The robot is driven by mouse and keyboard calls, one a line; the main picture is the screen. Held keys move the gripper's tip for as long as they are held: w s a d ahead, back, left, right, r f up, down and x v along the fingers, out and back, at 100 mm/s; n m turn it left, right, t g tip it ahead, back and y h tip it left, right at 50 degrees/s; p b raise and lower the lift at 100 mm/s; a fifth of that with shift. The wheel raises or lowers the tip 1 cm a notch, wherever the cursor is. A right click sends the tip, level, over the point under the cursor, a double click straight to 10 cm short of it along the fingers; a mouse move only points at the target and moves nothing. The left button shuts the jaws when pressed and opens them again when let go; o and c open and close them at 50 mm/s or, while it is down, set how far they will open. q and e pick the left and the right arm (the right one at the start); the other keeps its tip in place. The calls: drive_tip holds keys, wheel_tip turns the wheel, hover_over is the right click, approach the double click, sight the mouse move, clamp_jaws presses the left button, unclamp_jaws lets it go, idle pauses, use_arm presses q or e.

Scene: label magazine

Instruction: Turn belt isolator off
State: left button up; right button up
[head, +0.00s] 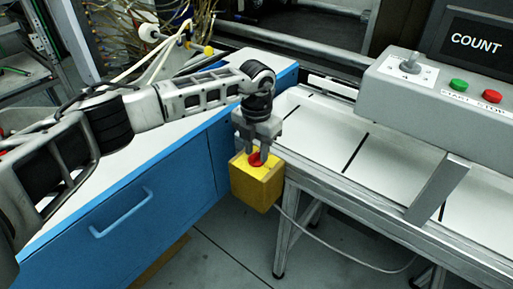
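A yellow box (256,189) with a red knob (255,160) on its top hangs at the near corner of the conveyor frame, beside the blue cabinet. It looks like the belt isolator; its markings are too small to read. My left gripper (257,156) points down at the box from above, with its fingertips at the red knob. The fingers partly hide the knob, and I cannot tell whether they grip it or only stand around it. My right gripper is not in view.
A grey control box (412,98) with a selector, a green button (458,85) and a red button (492,97) stands at the right. A COUNT display (476,43) is behind it. The white belt (390,165) is empty. A blue cabinet (130,225) is at the left.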

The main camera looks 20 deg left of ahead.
sight(256, 153)
use_arm(q)
drive_tip(key=shift+r, duration=0.15)
wheel_tip(256, 153, up, 16)
drive_tip(key=b, duration=0.1)
idle(0.5)
